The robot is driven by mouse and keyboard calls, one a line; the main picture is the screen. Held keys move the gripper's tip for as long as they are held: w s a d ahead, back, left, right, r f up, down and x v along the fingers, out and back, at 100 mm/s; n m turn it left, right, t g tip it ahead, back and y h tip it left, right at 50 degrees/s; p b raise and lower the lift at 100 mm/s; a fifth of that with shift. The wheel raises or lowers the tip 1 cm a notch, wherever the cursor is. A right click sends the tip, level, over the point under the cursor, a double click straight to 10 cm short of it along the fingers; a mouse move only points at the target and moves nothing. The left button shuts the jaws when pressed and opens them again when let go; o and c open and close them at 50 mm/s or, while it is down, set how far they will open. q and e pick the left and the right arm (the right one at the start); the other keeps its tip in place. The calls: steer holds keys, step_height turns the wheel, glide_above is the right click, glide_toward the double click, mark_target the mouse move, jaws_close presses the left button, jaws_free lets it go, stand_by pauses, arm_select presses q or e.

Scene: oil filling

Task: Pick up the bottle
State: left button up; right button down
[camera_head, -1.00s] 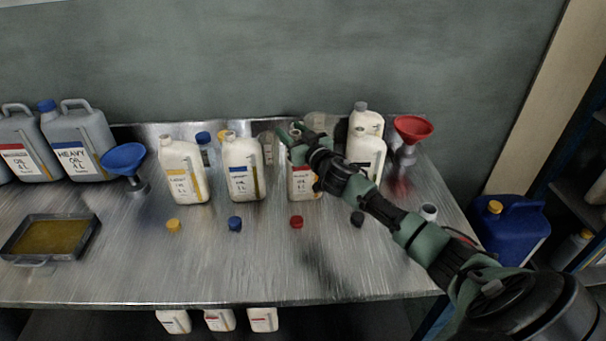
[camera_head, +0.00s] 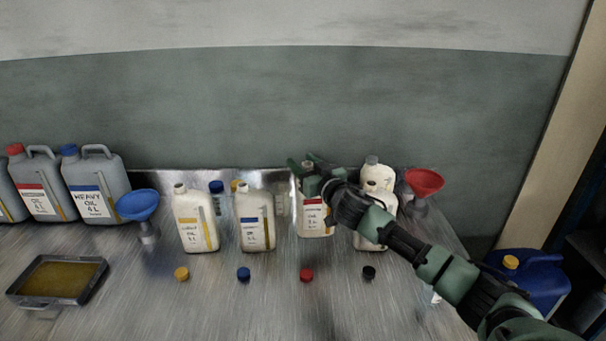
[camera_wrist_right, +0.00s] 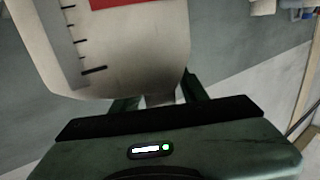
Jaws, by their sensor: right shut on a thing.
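The red-labelled white bottle (camera_head: 314,219) is in the middle right of the head view, roughly upright and without a cap. Its base sits higher in the picture than the bases of its neighbours, so it appears slightly raised off the bench. My right gripper (camera_head: 306,168) is shut on its neck from above and hides part of the top. In the right wrist view the bottle's pale body (camera_wrist_right: 115,50), with a red label edge and level marks, fills the upper left, above the gripper (camera_wrist_right: 160,95). My left gripper is not in view.
A blue-labelled bottle (camera_head: 255,220) and a yellow-labelled bottle (camera_head: 196,220) stand to the left; another white bottle (camera_head: 372,232) is close on the right. Several caps, including a red cap (camera_head: 307,275), lie in front. Blue (camera_head: 138,205) and red (camera_head: 424,181) funnels stand at either side.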

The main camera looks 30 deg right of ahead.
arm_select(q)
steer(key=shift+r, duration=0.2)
arm_select(e)
step_height(320, 180, up, 13)
steer(key=shift+r, duration=0.2)
stand_by(0.4)
